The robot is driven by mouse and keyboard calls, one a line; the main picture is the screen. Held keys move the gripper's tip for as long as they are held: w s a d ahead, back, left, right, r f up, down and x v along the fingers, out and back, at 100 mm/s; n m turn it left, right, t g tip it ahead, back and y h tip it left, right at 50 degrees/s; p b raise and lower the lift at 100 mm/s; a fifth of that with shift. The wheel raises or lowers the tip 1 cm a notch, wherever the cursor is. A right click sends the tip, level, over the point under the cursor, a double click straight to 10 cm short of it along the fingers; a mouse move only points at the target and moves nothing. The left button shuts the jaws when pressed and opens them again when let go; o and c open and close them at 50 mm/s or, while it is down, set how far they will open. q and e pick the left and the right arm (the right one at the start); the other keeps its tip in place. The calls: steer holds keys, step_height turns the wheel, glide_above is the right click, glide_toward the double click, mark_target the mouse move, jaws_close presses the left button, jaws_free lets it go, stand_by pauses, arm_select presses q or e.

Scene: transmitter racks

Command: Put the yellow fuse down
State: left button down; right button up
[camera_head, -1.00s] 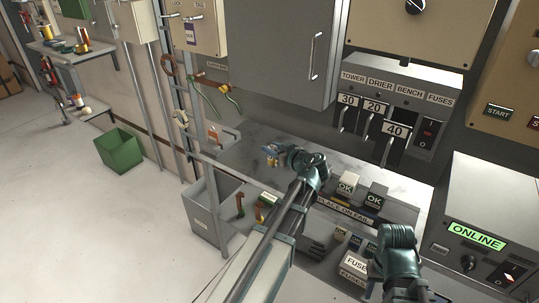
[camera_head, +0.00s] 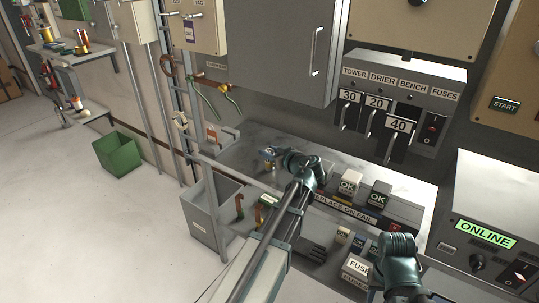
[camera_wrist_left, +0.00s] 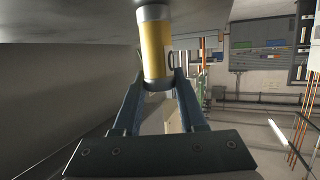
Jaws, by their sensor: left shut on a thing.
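The yellow fuse (camera_wrist_left: 155,48) is a yellow cylinder with grey metal end caps, upright in the left wrist view. My left gripper (camera_wrist_left: 160,82) is shut on it near its lower end. In the head view my left gripper (camera_head: 268,155) is over the back left part of the grey bench top (camera_head: 240,150). The fuse is small there and mostly hidden by the gripper, so I cannot tell whether it touches the bench. My right arm (camera_head: 397,262) shows at the lower right; its gripper fingers are not visible.
A grey bin (camera_head: 200,222) stands at the bench's left end, beside small red and green-topped parts. The fuse switch panel (camera_head: 398,115) is behind. A green bin (camera_head: 118,152) is on the floor.

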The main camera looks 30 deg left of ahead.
arm_select(q)
steer(key=shift+f, duration=0.2)
steer(key=shift+c, duration=2.3)
jaws_free()
steer(key=shift+r, duration=0.15)
steer(key=shift+d+r, duration=0.1)
steer(key=shift+r, duration=0.1)
steer(key=p+v, duration=0.3)
steer(key=v, duration=0.8)
steer(key=shift+s+d, duration=0.25)
steer(key=shift+d, duration=0.05)
